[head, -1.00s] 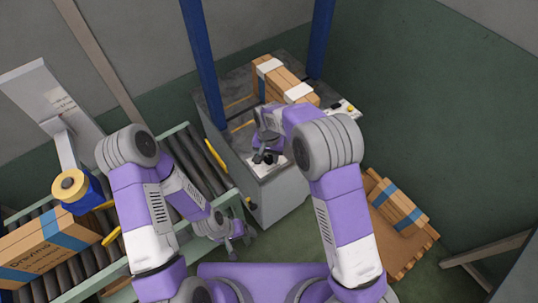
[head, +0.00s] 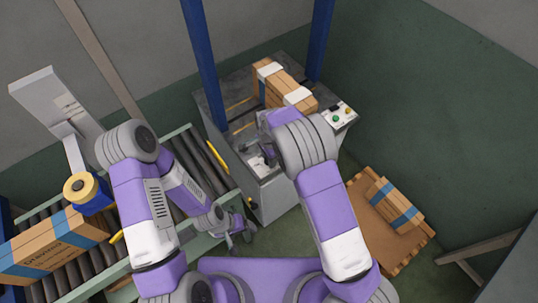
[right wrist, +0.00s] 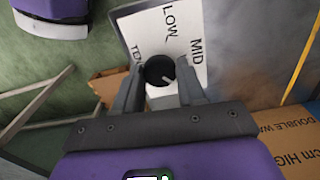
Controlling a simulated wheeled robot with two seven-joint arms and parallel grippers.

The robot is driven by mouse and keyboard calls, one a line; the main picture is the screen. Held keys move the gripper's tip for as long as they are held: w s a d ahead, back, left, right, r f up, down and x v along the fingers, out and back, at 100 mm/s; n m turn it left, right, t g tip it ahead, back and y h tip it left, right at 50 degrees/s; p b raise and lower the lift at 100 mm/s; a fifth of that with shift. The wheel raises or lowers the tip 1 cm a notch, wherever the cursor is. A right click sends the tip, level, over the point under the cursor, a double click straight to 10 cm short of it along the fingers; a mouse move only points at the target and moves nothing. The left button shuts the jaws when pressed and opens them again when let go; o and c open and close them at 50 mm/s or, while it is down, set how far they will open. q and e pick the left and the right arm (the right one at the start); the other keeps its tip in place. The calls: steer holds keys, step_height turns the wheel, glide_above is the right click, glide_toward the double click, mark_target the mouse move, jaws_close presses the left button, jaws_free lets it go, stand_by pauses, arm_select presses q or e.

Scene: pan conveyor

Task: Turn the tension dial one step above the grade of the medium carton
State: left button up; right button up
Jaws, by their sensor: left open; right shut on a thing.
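The tension dial (right wrist: 159,70) is a round black knob with a pale pointer mark, on a white plate (right wrist: 183,35) lettered LOW and MID; other lettering is partly hidden. In the right wrist view my right gripper (right wrist: 160,84) is shut on the dial, one finger on each side. The pointer slants toward the lower right of that picture. In the head view my right arm mostly hides this gripper and the dial. My left gripper (head: 240,232) is open and empty beside the roller conveyor. I cannot tell which carton is the medium one.
A white-banded carton (head: 268,78) lies on the grey machine (head: 282,190) between blue posts. A blue-banded carton (head: 395,205) lies on a brown pallet (head: 362,228). Another blue-banded carton (head: 40,245) is on the roller conveyor (head: 205,178). A button panel (head: 340,112) sits at the machine's right corner.

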steer(key=shift+m+p, duration=0.4)
steer(key=shift+m, duration=0.7)
steer(key=o, duration=1.1)
steer(key=shift+c, duration=0.2)
steer(key=shift+r, duration=0.1)
step_height(320, 180, up, 8)
steer(key=shift+f+p, duration=0.25)
steer(key=shift+p, duration=0.45)
